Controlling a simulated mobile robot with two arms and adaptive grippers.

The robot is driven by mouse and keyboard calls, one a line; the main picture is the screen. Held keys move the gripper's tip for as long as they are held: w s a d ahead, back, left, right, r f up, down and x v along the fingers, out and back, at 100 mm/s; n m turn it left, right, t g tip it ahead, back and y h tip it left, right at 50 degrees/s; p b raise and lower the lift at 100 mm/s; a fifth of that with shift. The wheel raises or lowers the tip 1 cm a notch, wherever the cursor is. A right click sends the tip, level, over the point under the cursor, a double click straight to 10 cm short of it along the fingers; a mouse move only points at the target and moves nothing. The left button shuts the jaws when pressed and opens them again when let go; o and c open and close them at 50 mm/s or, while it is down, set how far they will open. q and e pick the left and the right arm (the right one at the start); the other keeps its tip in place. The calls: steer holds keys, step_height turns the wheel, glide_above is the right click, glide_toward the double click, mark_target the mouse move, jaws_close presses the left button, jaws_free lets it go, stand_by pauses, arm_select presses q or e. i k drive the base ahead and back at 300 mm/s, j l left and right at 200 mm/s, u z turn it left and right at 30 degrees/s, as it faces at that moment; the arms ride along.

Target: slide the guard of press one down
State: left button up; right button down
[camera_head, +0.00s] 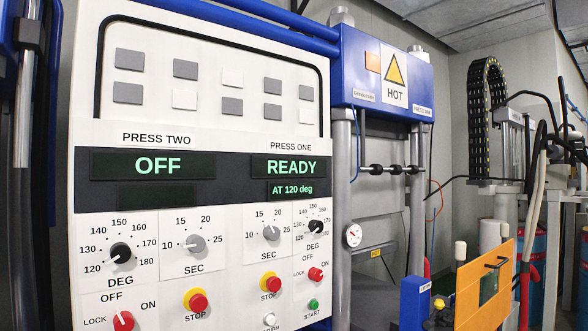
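Press one (388,62) stands right of the control panel, with a blue head, a yellow HOT warning sign and a small PRESS ONE label. Grey columns (417,200) run down from its head. A horizontal bar with black rollers (393,169) crosses between the columns, below the head. I cannot tell for sure which part is the guard. An orange panel (485,285) with a black handle and a window stands at the lower right; I cannot tell whether it belongs to press one. Neither of my grippers is in view.
The white control panel (200,215) fills the left and centre. Its PRESS ONE display (290,167) reads READY, AT 120 deg; PRESS TWO (158,166) reads OFF. A round gauge (353,235) sits beside press one. A black cable chain (487,120) and hoses crowd the right.

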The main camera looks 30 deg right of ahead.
mark_target(468, 316)
steer(key=z, duration=2.15)
